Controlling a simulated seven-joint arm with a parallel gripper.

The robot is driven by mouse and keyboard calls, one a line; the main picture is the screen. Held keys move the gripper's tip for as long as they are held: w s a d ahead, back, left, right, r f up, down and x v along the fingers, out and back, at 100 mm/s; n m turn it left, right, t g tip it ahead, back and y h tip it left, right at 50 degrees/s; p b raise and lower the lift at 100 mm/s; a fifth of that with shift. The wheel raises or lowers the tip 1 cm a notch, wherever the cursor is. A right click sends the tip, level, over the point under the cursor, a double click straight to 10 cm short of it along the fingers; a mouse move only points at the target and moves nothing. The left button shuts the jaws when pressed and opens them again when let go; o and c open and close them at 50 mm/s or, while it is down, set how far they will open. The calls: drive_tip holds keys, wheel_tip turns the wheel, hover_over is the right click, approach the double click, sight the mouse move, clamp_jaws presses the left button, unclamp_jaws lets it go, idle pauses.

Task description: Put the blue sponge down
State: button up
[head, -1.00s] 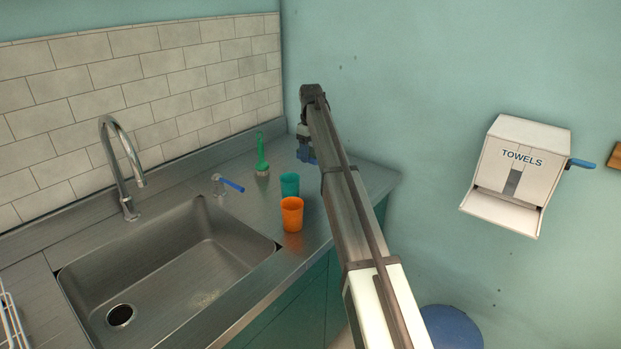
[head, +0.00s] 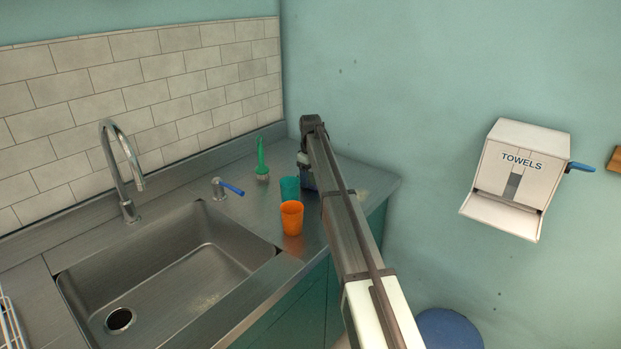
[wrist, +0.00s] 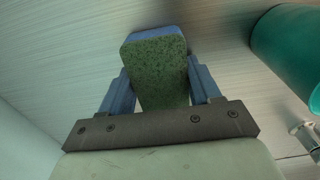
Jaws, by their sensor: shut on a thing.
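The blue sponge (wrist: 158,66) has a dark green scouring face turned to the wrist camera, with blue edges showing. My gripper (wrist: 160,88) is shut on it, with one blue finger on each side. In the head view my gripper (head: 308,181) is low over the right end of the metal counter (head: 352,172), behind and right of the cups. My arm hides most of it there, and I cannot make out the sponge in that view. Brushed metal lies close behind the sponge in the wrist view; I cannot tell whether they touch.
A teal cup (head: 289,188) stands close left of my gripper, and it also shows in the wrist view (wrist: 292,50). An orange cup (head: 291,218) stands in front of it. A green brush (head: 262,170), blue-handled dispenser (head: 228,188) and sink (head: 175,262) lie further left.

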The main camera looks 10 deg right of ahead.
sight(311, 176)
drive_tip(key=shift+f, duration=0.1)
drive_tip(key=o, duration=1.1)
wheel_tip(311, 176, up, 12)
drive_tip(key=shift+r, duration=0.1)
